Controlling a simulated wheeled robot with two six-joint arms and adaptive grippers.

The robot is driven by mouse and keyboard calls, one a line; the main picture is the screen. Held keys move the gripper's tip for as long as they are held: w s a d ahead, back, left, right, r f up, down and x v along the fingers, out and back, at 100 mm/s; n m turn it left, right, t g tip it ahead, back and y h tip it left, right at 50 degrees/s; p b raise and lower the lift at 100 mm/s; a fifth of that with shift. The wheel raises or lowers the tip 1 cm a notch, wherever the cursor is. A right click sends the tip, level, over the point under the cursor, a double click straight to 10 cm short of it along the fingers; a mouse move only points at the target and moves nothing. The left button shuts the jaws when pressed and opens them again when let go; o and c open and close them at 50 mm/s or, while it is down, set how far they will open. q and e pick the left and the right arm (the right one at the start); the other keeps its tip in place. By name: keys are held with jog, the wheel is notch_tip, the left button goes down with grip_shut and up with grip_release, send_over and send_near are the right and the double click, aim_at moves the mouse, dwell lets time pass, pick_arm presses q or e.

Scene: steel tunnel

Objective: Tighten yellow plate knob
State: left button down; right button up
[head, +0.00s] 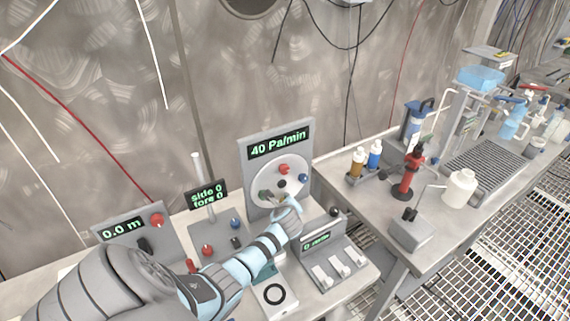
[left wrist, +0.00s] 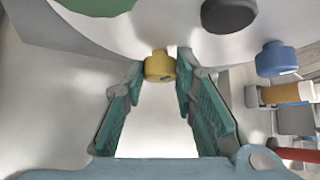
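The round pale plate (head: 296,167) is on the front of a grey panel under a "40 Pa/min" display (head: 279,144). My left gripper (head: 285,204) is at the plate's lower edge. In the left wrist view the yellow knob (left wrist: 160,66) sits between the tips of my left gripper (left wrist: 161,68), which appear to touch it on both sides. The gripper hides the yellow knob in the head view. The plate also carries a red knob (head: 284,169), a blue knob (head: 304,178), a green knob (head: 265,195) and a dark centre piece (head: 282,183). My right gripper is out of view.
A small box with white switches (head: 337,266) stands close right of my left arm. A panel with a "0.0 m" display (head: 123,229) and a "side 0 torq 0" display (head: 206,194) stand to the left. Bottles and a red-topped stand (head: 407,178) are on the right bench.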

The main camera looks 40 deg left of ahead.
pick_arm(q)
jog(key=shift+r+g, duration=0.1)
jog(key=shift+g, duration=0.2)
jog(key=shift+w+d+m+g+p, duration=0.1)
jog(key=shift+m+g+p, duration=0.3)
jog(key=shift+p, duration=0.05)
jog(key=shift+w+m+g, duration=0.1)
jog(key=shift+m+g, duration=0.2)
jog(key=shift+g, duration=0.3)
jog(key=shift+w+m+g+y+b, duration=0.1)
jog(key=shift+m+g+y+b, duration=0.25)
jog(key=shift+g+b, duration=0.5)
jog(key=shift+m+g+b, duration=0.45)
jog(key=shift+b, duration=0.45)
jog(key=shift+y, duration=0.25)
jog(key=c, duration=1.3)
grip_release()
